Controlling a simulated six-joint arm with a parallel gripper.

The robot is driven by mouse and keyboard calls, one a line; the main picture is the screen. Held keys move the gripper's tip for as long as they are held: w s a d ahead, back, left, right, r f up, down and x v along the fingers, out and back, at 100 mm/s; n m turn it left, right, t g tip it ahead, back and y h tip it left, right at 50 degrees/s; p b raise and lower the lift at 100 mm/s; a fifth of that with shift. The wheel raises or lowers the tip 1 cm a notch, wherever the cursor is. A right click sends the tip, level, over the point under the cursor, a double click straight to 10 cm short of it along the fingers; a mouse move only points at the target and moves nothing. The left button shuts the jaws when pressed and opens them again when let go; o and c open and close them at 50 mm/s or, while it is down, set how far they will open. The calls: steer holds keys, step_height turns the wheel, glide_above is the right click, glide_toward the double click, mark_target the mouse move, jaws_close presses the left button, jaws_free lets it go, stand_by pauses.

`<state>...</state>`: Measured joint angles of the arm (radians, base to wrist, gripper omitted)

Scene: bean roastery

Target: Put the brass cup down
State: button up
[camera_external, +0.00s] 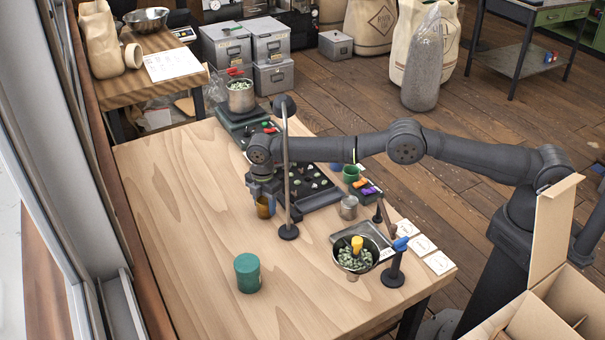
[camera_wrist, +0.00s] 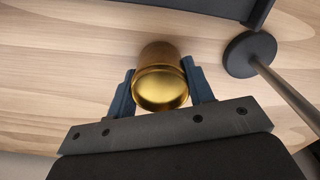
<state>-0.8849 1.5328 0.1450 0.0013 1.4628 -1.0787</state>
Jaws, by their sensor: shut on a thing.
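The brass cup (camera_wrist: 160,88) is between the two blue fingers of my gripper (camera_wrist: 159,84) in the wrist view, with its round golden end facing the camera. In the external view the brass cup (camera_external: 265,207) hangs below my gripper (camera_external: 264,193), over the left-middle part of the wooden table. My gripper is shut on the cup. I cannot tell whether the cup's lower end touches the table.
A stand with a thin pole and round black base (camera_external: 288,232) is just right of the cup. A black tray of small items (camera_external: 308,187) lies behind it. A green canister (camera_external: 247,273) stands nearer the front. The table's left part is clear.

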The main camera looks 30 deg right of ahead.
steer(key=o, duration=1)
steer(key=shift+o, duration=0.5)
steer(key=shift+r, duration=2.1)
